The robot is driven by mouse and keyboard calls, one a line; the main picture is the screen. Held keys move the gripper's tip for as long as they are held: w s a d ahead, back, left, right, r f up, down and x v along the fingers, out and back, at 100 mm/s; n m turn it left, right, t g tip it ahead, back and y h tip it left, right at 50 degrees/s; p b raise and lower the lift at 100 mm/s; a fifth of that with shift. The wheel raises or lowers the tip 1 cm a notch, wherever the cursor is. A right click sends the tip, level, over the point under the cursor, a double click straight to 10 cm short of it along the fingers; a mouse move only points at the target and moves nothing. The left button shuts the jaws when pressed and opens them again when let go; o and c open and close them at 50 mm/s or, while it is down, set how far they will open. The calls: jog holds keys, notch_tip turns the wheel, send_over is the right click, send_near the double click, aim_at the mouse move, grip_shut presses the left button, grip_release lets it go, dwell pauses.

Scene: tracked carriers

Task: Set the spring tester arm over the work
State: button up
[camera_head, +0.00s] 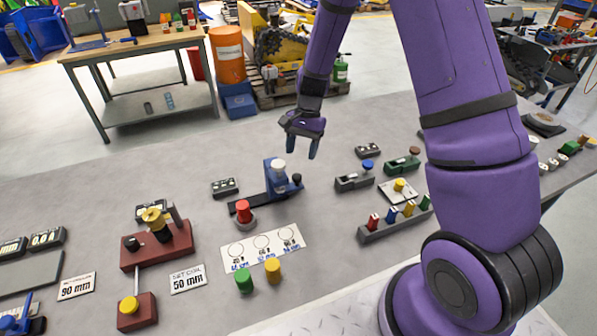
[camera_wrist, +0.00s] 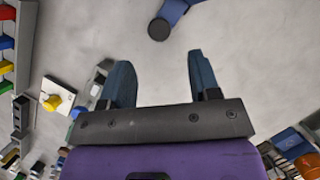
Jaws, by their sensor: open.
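A blue stand (camera_head: 270,178) on a dark base bar stands mid-bench in the head view and looks like the spring tester. It has a pale grey knob (camera_head: 279,166) on top. Its short blue arm (camera_head: 291,187) points right, with a black knob (camera_head: 297,178) at its end, apart from the red piece. The red cylinder (camera_head: 243,209), probably the work, sits upright on a grey disc at the bar's near left end. My gripper (camera_head: 302,151) is open and empty above and beyond the stand. In the wrist view, the black knob (camera_wrist: 158,29) shows ahead of my fingers (camera_wrist: 163,85).
A white card (camera_head: 262,247) with several circles lies in front, with green (camera_head: 244,281) and yellow (camera_head: 272,270) cylinders beside it. A dark red fixture (camera_head: 157,246) is at left. Small fixtures (camera_head: 354,182) and a rack of coloured pieces (camera_head: 394,220) stand at right. Bare bench lies beyond the stand.

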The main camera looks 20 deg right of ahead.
aim_at(297, 175)
jog(key=x, duration=0.7)
